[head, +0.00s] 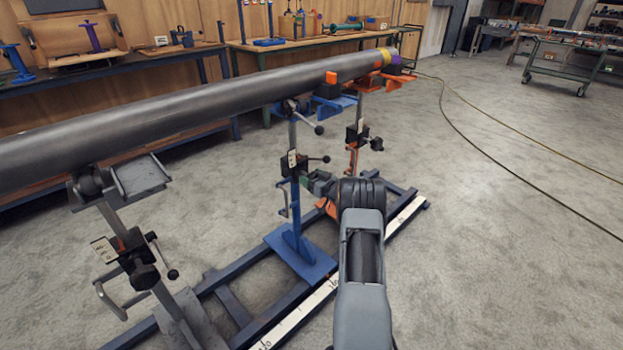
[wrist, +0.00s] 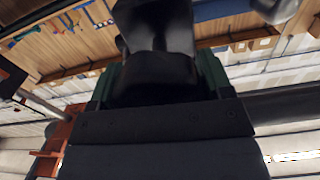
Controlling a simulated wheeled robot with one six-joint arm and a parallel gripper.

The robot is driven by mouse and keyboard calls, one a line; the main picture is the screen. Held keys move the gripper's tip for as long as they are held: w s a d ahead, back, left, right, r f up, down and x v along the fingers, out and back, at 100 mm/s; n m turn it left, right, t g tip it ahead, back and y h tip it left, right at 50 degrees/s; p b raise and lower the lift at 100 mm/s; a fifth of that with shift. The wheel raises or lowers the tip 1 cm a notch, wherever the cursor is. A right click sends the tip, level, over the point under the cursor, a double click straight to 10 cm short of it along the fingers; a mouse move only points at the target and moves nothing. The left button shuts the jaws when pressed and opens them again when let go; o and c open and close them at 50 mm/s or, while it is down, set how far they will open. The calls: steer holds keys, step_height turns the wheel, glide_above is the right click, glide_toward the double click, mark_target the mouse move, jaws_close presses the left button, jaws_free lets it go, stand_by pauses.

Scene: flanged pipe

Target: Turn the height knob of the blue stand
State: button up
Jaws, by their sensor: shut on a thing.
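The blue stand (head: 297,225) stands on the floor rail frame and its head meets the underside of the long grey pipe (head: 200,108). My gripper (head: 310,181) reaches to the blue stand's post at mid height, just below its black side handle (head: 319,159). In the wrist view a black knob (wrist: 155,30) sits between the green-sided jaws of my gripper (wrist: 158,78), which are shut on it. The knob is hidden behind my gripper in the head view. The jaws' exact contact with the knob is dark and hard to make out.
A grey stand (head: 136,255) supports the pipe at the near left, and an orange stand (head: 354,155) stands close behind the blue one. Both have protruding handles. The rail frame (head: 250,313) lies along the floor. Workbenches (head: 130,75) line the back wall.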

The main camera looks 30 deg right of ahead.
steer(key=shift+f+n+b, duration=0.1)
steer(key=shift+n+b, duration=0.25)
steer(key=shift+n, duration=0.05)
steer(key=shift+n+b, duration=0.6)
steer(key=n+b, duration=0.2)
steer(key=n, duration=0.1)
steer(key=shift+a+f+n+b, duration=0.1)
steer(key=shift+n+b, duration=0.2)
steer(key=shift+b, duration=0.1)
steer(key=n+b, duration=0.5)
steer(key=n, duration=0.1)
steer(key=shift+f, duration=0.1)
steer(key=n+b, duration=0.3)
steer(key=n, duration=0.1)
steer(key=shift+a+n+b, duration=0.1)
steer(key=shift+n+b, duration=0.25)
steer(key=shift+n, duration=0.05)
steer(key=n, duration=0.5)
steer(key=shift+n, duration=0.3)
